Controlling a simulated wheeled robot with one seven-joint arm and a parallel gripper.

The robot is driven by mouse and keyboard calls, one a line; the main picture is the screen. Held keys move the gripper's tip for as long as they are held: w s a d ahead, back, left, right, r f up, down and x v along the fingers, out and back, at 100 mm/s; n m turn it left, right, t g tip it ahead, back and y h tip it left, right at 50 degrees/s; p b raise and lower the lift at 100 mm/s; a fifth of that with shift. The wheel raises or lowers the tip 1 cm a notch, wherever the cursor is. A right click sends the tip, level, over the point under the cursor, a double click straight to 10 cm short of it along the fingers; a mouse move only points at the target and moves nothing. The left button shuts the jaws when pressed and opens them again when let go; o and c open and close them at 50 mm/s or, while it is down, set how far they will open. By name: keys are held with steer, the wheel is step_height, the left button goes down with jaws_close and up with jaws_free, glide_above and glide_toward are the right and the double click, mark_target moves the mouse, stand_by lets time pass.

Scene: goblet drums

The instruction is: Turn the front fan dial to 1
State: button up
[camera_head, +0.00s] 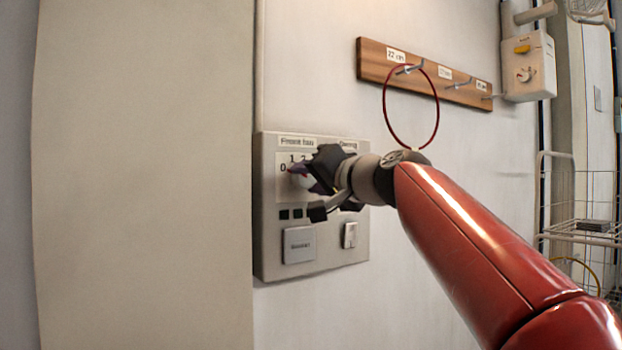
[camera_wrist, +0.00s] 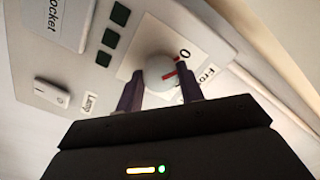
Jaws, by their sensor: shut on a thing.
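The front fan dial is a white round knob with a red mark, on the grey wall panel (camera_head: 310,262). The dial (camera_wrist: 160,68) shows between my fingers in the wrist view, with a printed 0 beside it. My gripper (camera_head: 305,182) is at the panel's upper left part, its dark fingers closed around the dial. In the wrist view my gripper (camera_wrist: 160,88) has one finger on each side of the knob. The head view shows 0, 1 and 2 on the scale; the gripper hides the rest. The red mark's exact setting is hard to tell.
Below the dial are small dark squares (camera_head: 291,213), a square socket cover (camera_head: 300,245) and a light switch (camera_head: 350,235). A wooden hook rail (camera_head: 372,62) with a red ring (camera_head: 387,105) hangs above right. A blank wall section lies left.

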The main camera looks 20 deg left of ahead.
steer(key=shift+c, duration=0.3)
steer(key=m+p, duration=0.1)
steer(key=m, duration=0.2)
steer(key=shift+m+p, duration=0.75)
steer(key=shift+m, duration=1.65)
steer(key=shift+t, duration=0.3)
steer(key=o, duration=1)
